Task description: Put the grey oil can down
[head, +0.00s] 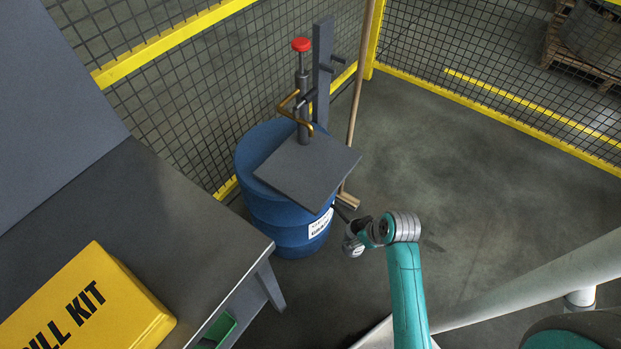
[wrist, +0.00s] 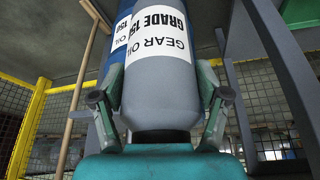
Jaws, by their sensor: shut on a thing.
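The grey oil can (wrist: 158,98) fills the middle of the wrist view, with a white label reading GEAR OIL GRADE 150. My gripper (wrist: 160,76) is shut on it, one finger on each side. In the head view my gripper (head: 362,234) is low, just right of the blue drum, and the can is small and partly hidden there. I cannot tell whether the can's base touches anything.
The blue drum (head: 262,212) carries a grey plate (head: 300,178) and a pump with a red knob (head: 301,45). A broom (head: 356,95) leans behind it. A grey bench (head: 120,215) with a yellow spill kit (head: 90,305) stands left. Yellow-framed mesh fencing encloses the back. Floor right of the drum is clear.

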